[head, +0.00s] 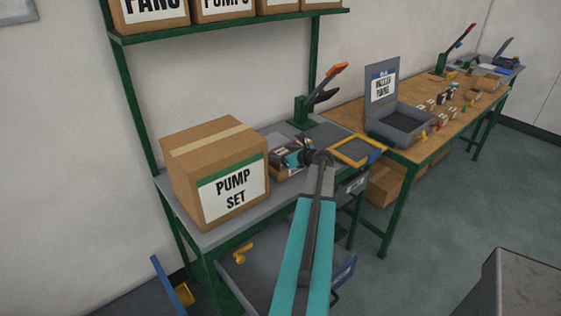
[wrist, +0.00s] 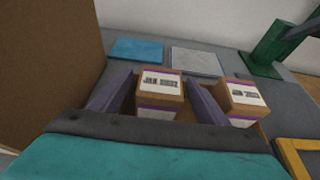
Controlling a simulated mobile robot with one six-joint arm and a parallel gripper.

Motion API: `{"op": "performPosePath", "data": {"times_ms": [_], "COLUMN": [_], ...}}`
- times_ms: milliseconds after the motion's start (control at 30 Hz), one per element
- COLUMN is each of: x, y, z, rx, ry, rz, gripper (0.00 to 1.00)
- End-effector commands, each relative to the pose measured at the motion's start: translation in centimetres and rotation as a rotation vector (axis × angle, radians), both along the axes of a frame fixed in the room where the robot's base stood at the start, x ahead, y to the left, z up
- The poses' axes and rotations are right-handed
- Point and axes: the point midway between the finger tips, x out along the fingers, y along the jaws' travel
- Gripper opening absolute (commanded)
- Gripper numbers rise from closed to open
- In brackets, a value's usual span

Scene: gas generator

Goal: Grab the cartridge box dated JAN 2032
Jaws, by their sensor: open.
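Two small brown cartridge boxes with white labels and purple bands show in the wrist view. The left box (wrist: 158,92) has a label that seems to read JAN and a year, but the print is blurred. The right box (wrist: 242,100) has a label too blurred to read surely. My gripper (wrist: 157,80) is open, with one finger on each side of the left box; whether they touch it I cannot tell. The right finger lies between the two boxes. In the head view my gripper (head: 305,158) is over the workbench, largely hiding the boxes.
A large PUMP SET carton (head: 215,175) stands close to the left of my gripper. A green clamp stand (head: 302,112) is behind.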

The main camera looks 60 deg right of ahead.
Motion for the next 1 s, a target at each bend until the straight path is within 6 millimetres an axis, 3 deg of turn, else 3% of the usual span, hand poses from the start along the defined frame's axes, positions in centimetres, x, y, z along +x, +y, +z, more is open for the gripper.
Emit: {"op": "performPosePath", "data": {"times_ms": [400,700,1000], "x": [0.01,0.04,0.07], "y": [0.06,0.08,0.08], "z": [0.01,0.01,0.14], "rx": [0.0,-0.001,0.0], "ry": [0.0,0.0,-0.001], "rz": [0.001,0.001,0.002], "gripper": [0.69,0.21,0.21]}}
